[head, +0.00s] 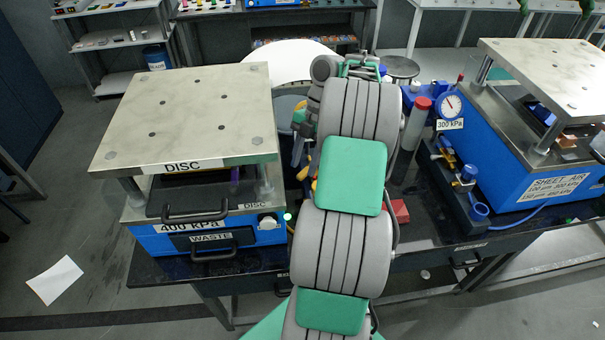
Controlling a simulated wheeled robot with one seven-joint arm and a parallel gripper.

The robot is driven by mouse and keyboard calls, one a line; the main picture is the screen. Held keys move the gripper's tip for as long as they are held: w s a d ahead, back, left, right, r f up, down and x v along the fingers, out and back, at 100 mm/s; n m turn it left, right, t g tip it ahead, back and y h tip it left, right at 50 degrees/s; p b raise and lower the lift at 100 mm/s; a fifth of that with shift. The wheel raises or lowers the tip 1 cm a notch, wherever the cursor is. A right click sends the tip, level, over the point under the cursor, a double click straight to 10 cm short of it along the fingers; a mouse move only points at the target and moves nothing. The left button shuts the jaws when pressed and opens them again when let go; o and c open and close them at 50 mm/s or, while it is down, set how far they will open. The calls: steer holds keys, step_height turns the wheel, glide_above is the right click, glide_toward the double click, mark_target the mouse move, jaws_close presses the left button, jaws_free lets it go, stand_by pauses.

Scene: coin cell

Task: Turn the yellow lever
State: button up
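No lever can be made out for certain in the head view. Small yellow parts (303,173) show just left of my arm, partly covered by it; I cannot tell whether they belong to a lever.
The DISC press (185,115) stands left of my arm, with black handles at its front. The SHEET AIR press (500,150) stands right, with a 300 kPa gauge (451,105). A red-capped grey cylinder (415,125) and a red block (399,211) are close to my arm.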

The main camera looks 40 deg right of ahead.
steer(key=shift+x, duration=1.05)
jaws_close()
